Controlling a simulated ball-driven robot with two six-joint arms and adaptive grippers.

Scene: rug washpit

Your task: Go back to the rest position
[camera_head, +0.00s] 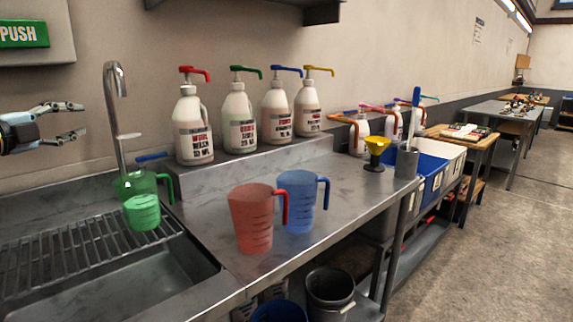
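My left gripper (68,122) is at the left edge, raised above the sink and left of the tap (117,110). Its two fingers are apart with nothing between them. A green jug (136,190) with pale green contents stands on the sink's drain grate (75,250) below the tap. A red jug (252,215) and a blue jug (299,190) stand side by side on the steel counter (190,215). My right gripper does not show.
Several white pump bottles with red (193,130), green (237,120), blue (277,112) and yellow (307,105) pumps line the back ledge. A yellow funnel (376,147) and a grey brush holder (406,162) stand farther right. Bins (330,290) sit below. Floor at right is clear.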

